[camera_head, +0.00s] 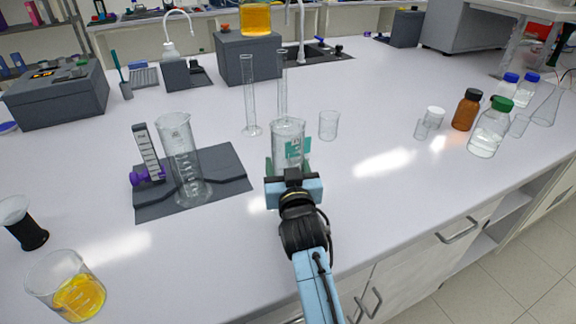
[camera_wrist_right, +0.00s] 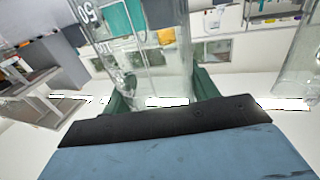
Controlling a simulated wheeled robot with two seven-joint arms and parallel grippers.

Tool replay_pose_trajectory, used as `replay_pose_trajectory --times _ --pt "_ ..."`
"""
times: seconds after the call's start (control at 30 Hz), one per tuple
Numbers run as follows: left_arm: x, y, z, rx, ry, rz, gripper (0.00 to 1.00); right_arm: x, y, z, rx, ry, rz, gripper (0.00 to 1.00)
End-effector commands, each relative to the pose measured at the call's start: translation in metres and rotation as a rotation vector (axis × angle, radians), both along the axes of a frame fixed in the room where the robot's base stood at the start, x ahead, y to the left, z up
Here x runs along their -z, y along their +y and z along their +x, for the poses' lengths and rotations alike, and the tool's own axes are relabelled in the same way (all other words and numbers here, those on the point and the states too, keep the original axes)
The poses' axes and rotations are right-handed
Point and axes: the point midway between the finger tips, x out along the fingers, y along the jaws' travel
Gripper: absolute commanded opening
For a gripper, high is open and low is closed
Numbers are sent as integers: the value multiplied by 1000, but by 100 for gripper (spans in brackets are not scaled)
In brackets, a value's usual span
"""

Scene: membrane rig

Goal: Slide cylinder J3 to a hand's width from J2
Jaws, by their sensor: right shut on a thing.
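My right gripper (camera_head: 288,172) is shut around a clear glass vessel (camera_head: 288,136) that stands upright on the white bench near its front edge. In the right wrist view the vessel (camera_wrist_right: 150,60) shows white marks, including a "50", between dark green fingers (camera_wrist_right: 160,95). Two tall, slim glass cylinders stand behind it: one at the left (camera_head: 249,95) and one directly behind (camera_head: 282,85), its base hidden. A large, wide graduated vessel (camera_head: 181,155) stands on a dark mat (camera_head: 225,165) to the left. No J2 or J3 label is readable. My left gripper is not in view.
A small beaker (camera_head: 329,125) stands just right of the held vessel. A beaker of yellow liquid (camera_head: 72,287) is at front left. Several bottles, one of them brown (camera_head: 466,109), stand at the right. Bare bench lies between the small beaker and the bottles.

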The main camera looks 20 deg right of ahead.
Motion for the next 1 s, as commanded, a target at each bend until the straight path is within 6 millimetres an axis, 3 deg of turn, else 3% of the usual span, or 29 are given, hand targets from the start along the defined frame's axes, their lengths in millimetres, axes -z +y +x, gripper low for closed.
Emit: replay_pose_trajectory --times 0.47,1.0 --pt "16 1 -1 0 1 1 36 2 17 10 -1 1 5 27" --pt "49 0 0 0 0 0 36 3 41 27 0 5 7 27"
